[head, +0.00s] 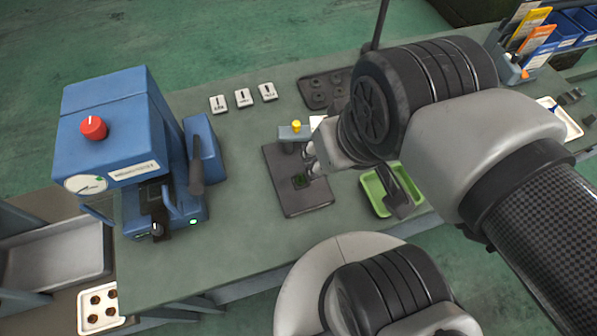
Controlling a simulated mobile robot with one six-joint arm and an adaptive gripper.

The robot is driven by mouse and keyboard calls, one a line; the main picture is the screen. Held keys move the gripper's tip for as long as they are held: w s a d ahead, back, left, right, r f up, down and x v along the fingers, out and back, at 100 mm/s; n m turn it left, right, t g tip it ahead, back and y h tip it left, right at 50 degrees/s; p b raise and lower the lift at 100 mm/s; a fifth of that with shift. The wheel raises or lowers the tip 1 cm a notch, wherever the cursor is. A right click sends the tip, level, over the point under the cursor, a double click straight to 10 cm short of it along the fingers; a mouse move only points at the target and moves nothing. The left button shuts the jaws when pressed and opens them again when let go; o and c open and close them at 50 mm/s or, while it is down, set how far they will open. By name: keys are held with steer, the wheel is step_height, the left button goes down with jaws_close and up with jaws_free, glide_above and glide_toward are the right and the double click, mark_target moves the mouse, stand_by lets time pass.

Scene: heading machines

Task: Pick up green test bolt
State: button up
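A small dark green piece (300,181), which may be the green test bolt, shows on the dark plate (308,202) in the middle of the bench. It is too small to make out its shape. My gripper (312,164) is close to it, just above and to the right in the picture. My wrist hides most of the gripper. I cannot tell whether its fingers are open or shut, or whether they touch anything.
A blue machine (115,125) with a red knob stands left. A yellow knob (296,126) sits behind the plate. A green tray (372,195) lies right, partly behind my arm. Three white labels (243,97) lie at the back. The bench between machine and plate is clear.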

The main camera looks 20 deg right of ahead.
steer(key=shift+c, duration=0.6)
steer(key=n+g+b, duration=0.5)
steer(key=n+b, duration=0.1)
steer(key=n, duration=0.3)
glide_above(300, 174)
step_height(300, 174, down, 23)
steer(key=shift+w+f, duration=0.1)
steer(key=shift+w, duration=0.05)
steer(key=shift+f+b, duration=1.15)
steer(key=shift+f, duration=1.5)
steer(key=shift+r, duration=0.1)
steer(key=shift+s, duration=0.2)
steer(key=shift+c, duration=0.2)
jaws_close()
